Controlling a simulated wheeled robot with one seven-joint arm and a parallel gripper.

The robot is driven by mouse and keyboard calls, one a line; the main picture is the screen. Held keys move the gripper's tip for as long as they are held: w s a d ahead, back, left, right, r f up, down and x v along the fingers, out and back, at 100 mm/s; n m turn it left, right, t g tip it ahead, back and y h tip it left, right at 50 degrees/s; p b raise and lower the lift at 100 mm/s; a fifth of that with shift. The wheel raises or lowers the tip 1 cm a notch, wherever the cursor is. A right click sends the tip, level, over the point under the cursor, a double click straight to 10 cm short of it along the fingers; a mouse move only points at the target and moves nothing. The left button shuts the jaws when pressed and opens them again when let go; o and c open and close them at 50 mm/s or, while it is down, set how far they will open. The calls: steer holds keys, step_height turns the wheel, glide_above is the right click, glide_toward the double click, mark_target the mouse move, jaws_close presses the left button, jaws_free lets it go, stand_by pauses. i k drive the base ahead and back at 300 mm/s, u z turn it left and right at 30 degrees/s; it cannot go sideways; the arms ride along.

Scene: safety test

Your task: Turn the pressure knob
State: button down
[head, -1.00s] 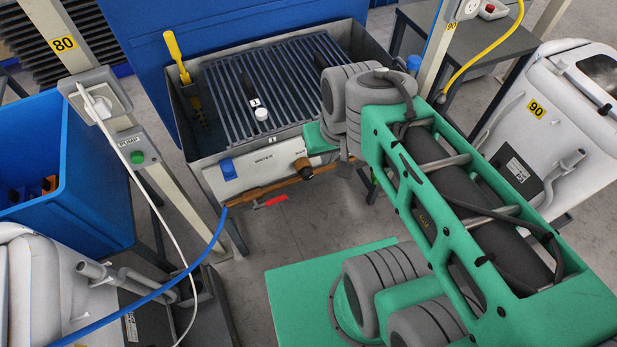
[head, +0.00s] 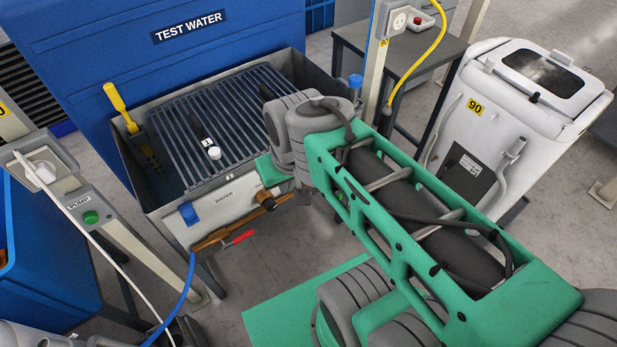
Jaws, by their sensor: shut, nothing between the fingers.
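A round brass-brown knob with a dark cap (head: 266,201) sits on the right part of the trough's front panel; I take it as the pressure knob, though its label is mostly hidden by my arm. My gripper (head: 272,171) is at the far end of my green arm, above and close to this knob. It is largely hidden behind my grey wrist joints, and its fingertips do not show clearly. I see nothing held. I cannot tell if it touches the panel.
The grey trough (head: 150,212) has a slatted grate (head: 225,120) with a white-capped item on it. A blue knob (head: 188,213) and red-handled valve (head: 238,238) are at its front. A post with a green pump button (head: 91,217) stands left. A white machine (head: 480,110) stands right.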

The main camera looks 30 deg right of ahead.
mark_target(270, 206)
steer(key=u, duration=0.5)
steer(key=k, duration=0.85)
steer(key=u, duration=1.5)
steer(key=k, duration=0.3)
steer(key=z, duration=0.55)
steer(key=i, duration=0.2)
